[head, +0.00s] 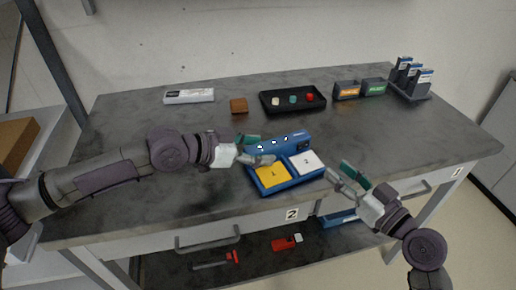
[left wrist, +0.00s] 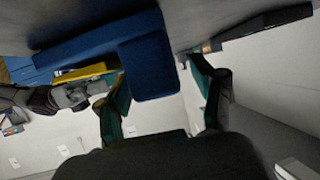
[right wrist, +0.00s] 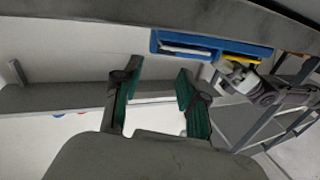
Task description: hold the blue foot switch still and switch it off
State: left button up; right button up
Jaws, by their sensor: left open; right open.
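The blue foot switch (head: 291,184) lies near the table's front edge, with a yellow pedal marked 1 (head: 271,174), a white pedal marked 2 (head: 306,162) and a raised rear housing with small lights. My left gripper (head: 254,149) is open at the switch's left rear end. In the left wrist view, the blue housing (left wrist: 152,66) shows between its spread fingers; contact cannot be told. My right gripper (head: 338,169) is open and empty, just right of the white pedal near the front edge. The right wrist view shows the switch (right wrist: 208,40) beyond its fingers.
Behind stand a white box (head: 189,96), a brown block (head: 239,105), a black tray (head: 293,108) with coloured pieces, two small bins (head: 347,90) and a rack (head: 409,93). Drawer handles (head: 207,237) run below.

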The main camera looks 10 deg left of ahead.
pick_arm(q)
grip_shut()
